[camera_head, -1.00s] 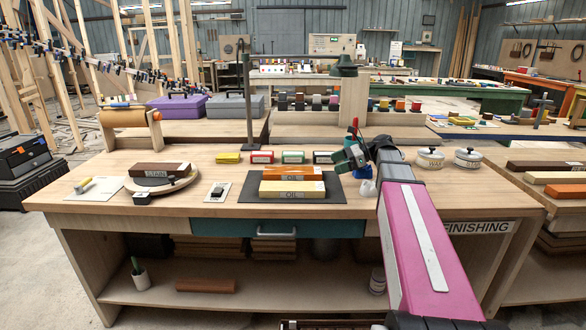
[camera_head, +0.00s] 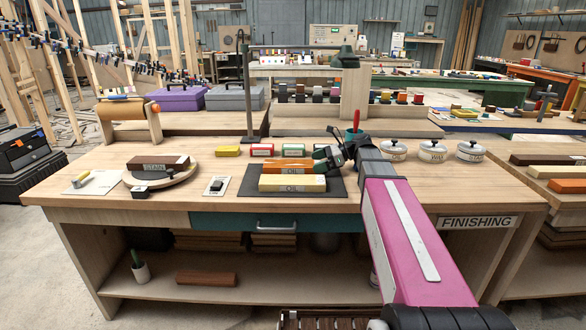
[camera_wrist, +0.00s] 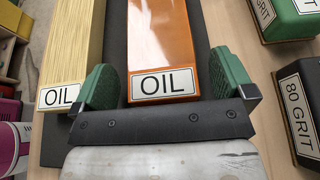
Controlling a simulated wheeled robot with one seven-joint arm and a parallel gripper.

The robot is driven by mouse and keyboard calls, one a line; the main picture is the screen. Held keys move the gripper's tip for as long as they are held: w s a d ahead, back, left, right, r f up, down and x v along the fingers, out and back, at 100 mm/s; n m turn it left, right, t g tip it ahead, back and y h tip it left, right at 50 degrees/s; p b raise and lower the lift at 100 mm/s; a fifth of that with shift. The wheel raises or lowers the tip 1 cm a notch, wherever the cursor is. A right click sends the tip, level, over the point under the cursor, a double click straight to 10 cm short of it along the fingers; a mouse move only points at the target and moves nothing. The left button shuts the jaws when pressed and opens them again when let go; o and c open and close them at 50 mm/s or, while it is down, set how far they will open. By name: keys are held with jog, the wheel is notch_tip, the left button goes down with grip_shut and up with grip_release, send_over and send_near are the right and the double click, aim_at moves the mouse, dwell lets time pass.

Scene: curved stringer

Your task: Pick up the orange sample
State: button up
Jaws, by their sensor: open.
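The orange sample (camera_head: 286,168) is a glossy orange block with an OIL label, lying on a dark mat (camera_head: 334,187) on the finishing bench. In the wrist view the orange sample (camera_wrist: 160,45) lies between the two green finger pads of my gripper (camera_wrist: 162,85), which is open.
Yellow, red and green labelled blocks (camera_head: 261,150) stand behind the mat. In the wrist view an 80 GRIT block (camera_wrist: 300,100) is close on the right. White lidded tins (camera_head: 432,151) stand right of my arm. A dark STAIN block (camera_head: 158,163) rests on a round board at left.

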aim_at(293, 167)
jog(key=x, duration=0.2)
jog(key=shift+a+f, duration=0.1)
jog(key=shift+a, duration=0.2)
jog(key=c, duration=1.1)
jog(key=shift+o, duration=0.2)
